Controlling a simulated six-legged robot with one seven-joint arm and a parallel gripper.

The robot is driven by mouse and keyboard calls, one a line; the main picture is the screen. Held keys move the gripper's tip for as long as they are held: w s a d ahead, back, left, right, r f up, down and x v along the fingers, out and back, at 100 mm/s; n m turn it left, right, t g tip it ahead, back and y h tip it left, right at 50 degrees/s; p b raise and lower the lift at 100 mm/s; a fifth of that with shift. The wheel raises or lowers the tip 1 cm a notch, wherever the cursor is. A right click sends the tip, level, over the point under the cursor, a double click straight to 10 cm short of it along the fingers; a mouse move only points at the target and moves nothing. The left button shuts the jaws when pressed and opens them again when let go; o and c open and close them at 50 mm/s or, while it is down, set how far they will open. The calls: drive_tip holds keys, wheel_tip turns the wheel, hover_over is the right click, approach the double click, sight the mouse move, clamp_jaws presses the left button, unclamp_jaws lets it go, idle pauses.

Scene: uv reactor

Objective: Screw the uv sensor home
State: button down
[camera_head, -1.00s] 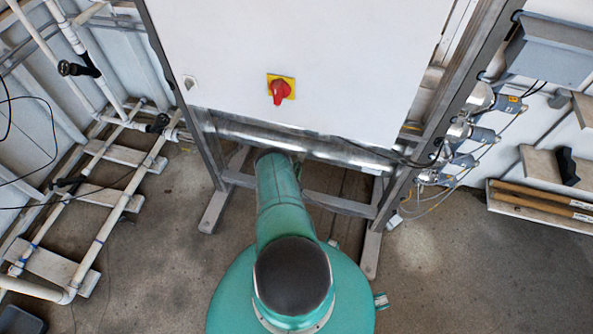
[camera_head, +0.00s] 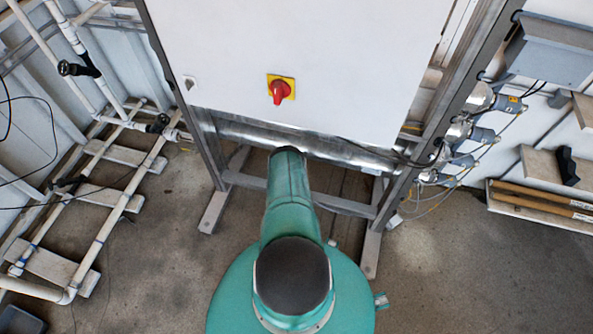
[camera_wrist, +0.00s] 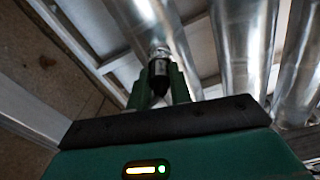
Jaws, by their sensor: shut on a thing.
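In the wrist view, the uv sensor (camera_wrist: 159,68) is a small dark cylinder with a pale label mark. My gripper (camera_wrist: 161,80) has its two green fingers shut on it, one on each side. The sensor's far end meets a silvery fitting (camera_wrist: 161,49) on a shiny metal reactor tube (camera_wrist: 143,22). How deep the sensor sits in the fitting cannot be told. In the head view my gripper and the sensor are hidden beyond my green arm, at the cabinet's lower edge.
A white cabinet (camera_head: 330,70) with a red switch (camera_head: 280,91) stands on a steel frame (camera_head: 340,204). A shiny tube (camera_head: 339,151) runs beneath it. White pipework (camera_head: 93,233) is at left. Sensors with cables (camera_head: 480,134) are at right. More tubes (camera_wrist: 228,50) lie close to my gripper.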

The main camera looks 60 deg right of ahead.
drive_tip(key=shift+s+a+f+m, duration=0.2)
drive_tip(key=shift+s+m, duration=0.1)
drive_tip(key=shift+m, duration=0.6)
drive_tip(key=shift+m, duration=0.3)
drive_tip(key=c, duration=1.3)
unclamp_jaws()
drive_tip(key=shift+o, duration=0.6)
drive_tip(key=shift+w+d+r, duration=0.1)
drive_tip(key=shift+w, duration=0.05)
drive_tip(key=s+a, duration=0.2)
drive_tip(key=a, duration=1.1)
drive_tip(key=shift+a, duration=0.35)
drive_tip(key=shift+r, duration=0.1)
